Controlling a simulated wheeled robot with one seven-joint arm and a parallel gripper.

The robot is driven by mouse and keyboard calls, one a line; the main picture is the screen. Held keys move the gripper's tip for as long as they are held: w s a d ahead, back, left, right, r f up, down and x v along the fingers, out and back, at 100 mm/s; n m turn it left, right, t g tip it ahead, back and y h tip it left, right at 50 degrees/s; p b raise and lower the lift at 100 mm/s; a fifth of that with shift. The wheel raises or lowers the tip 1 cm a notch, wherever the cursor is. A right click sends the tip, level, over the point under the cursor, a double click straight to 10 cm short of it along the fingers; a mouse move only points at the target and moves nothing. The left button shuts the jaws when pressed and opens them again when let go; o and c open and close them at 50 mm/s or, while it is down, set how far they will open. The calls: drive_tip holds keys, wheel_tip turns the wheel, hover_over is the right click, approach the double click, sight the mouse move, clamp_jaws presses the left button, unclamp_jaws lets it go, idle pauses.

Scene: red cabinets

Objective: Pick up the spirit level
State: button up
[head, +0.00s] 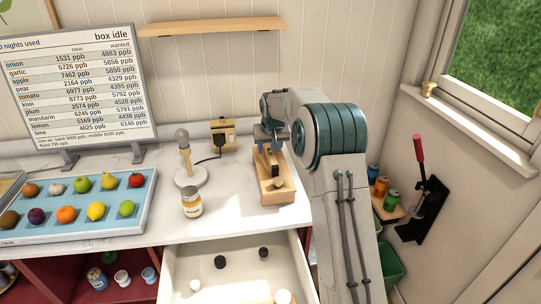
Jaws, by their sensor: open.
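My gripper (269,146) points down over the right end of the white counter and is open. Just below it is a long wooden piece (274,194) lying on the counter, with a small dark part and a pale block on its top. My gripper and arm hide its far part. I cannot tell whether this piece is the spirit level, or whether the fingertips touch it. No other thing in view is clearly a spirit level.
A microphone-like stand (186,165), a jar (192,203) and a wooden block with a black plug (222,136) stand left of the gripper. A blue fruit tray (75,231) is farther left. An open drawer (230,292) juts out below the counter. A red-handled lever (419,150) is right.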

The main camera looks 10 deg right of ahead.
sight(271, 153)
drive_tip(key=p+x, duration=0.1)
drive_tip(key=x, duration=0.1)
drive_tip(key=p+x, duration=0.1)
drive_tip(key=shift+w+d+f, duration=0.25)
drive_tip(key=shift+d+f, duration=0.05)
drive_tip(key=shift+d, duration=0.1)
drive_tip(key=shift+w+f, duration=0.25)
drive_tip(key=shift+f, duration=0.45)
drive_tip(key=shift+c, duration=0.4)
clamp_jaws()
